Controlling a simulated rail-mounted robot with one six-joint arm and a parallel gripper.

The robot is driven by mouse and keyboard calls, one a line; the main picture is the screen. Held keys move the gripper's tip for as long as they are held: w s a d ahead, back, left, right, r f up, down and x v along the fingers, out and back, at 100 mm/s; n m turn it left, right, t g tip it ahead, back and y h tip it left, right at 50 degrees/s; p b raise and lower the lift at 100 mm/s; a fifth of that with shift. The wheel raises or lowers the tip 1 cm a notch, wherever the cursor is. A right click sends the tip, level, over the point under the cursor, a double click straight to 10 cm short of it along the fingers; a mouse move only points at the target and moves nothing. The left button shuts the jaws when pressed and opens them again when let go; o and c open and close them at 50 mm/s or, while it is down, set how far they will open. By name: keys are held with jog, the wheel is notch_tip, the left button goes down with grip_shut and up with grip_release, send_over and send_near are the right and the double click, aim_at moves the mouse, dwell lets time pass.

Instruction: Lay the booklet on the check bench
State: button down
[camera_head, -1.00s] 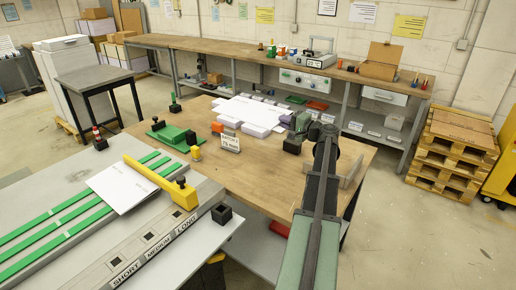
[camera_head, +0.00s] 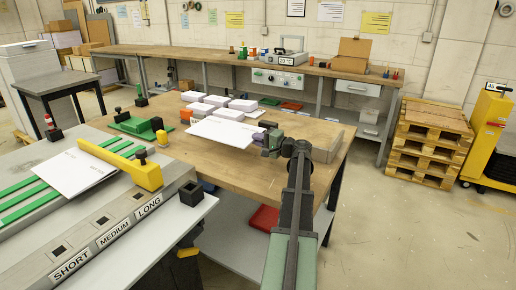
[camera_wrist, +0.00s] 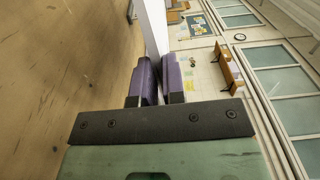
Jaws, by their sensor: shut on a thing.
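My gripper (camera_head: 264,140) is shut on a white booklet (camera_head: 222,132), gripping its right edge. The booklet extends left from the fingers, roughly flat, above the wooden table (camera_head: 240,176). In the wrist view, the purple finger pads (camera_wrist: 158,84) pinch the pale booklet (camera_wrist: 155,32), seen edge-on. Another white printed sheet or booklet (camera_head: 72,172) lies on the grey green-striped station at left, partly beneath a yellow bar (camera_head: 125,166). No readable label tells me which surface is the check bench. A long wooden bench (camera_head: 190,53) runs along the back wall.
White stacks (camera_head: 216,101) stand on the table behind the booklet. The back bench carries a grey device (camera_head: 286,58) and a cardboard box (camera_head: 352,55). Pallets (camera_head: 432,130) stand at right.

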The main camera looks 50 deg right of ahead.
jog(key=shift+f+b, duration=0.45)
jog(key=shift+b, duration=0.05)
jog(key=c, duration=1.2)
grip_release()
jog(key=shift+r, duration=0.1)
jog(key=s+d+p, duration=0.1)
jog(key=s, duration=1.1)
jog(key=shift+r, duration=0.45)
